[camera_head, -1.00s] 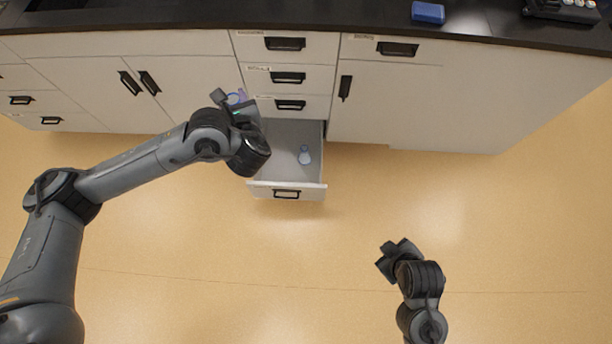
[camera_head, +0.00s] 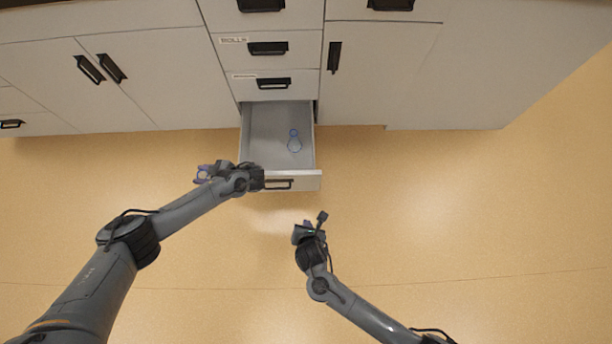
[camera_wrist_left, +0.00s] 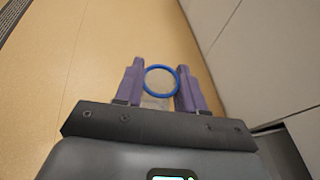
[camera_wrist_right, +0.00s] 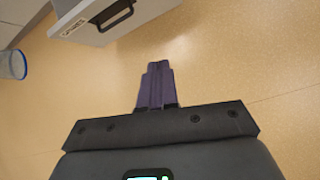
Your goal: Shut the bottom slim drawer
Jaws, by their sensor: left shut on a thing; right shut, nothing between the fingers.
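The bottom slim drawer (camera_head: 309,181) stands pulled open from the cabinet, with a dark handle on its front. A small clear flask-like item with a bluish tint (camera_head: 294,142) lies inside it. The drawer front (camera_wrist_right: 72,18) also shows at the top of the right wrist view. My left gripper (camera_head: 203,174) is left of the drawer front, its purple fingers shut on a clear container with a blue rim (camera_wrist_left: 147,72). The container also shows in the right wrist view (camera_wrist_right: 12,65). My right gripper (camera_head: 310,226), fingers together and empty (camera_wrist_right: 156,72), is in front of the drawer, apart from it.
Shut drawers (camera_head: 267,48) sit above the open one. Cupboard doors (camera_head: 150,75) are to the left and another door (camera_head: 375,75) to the right, all shut. The tan floor (camera_head: 450,220) is clear in front and to the right.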

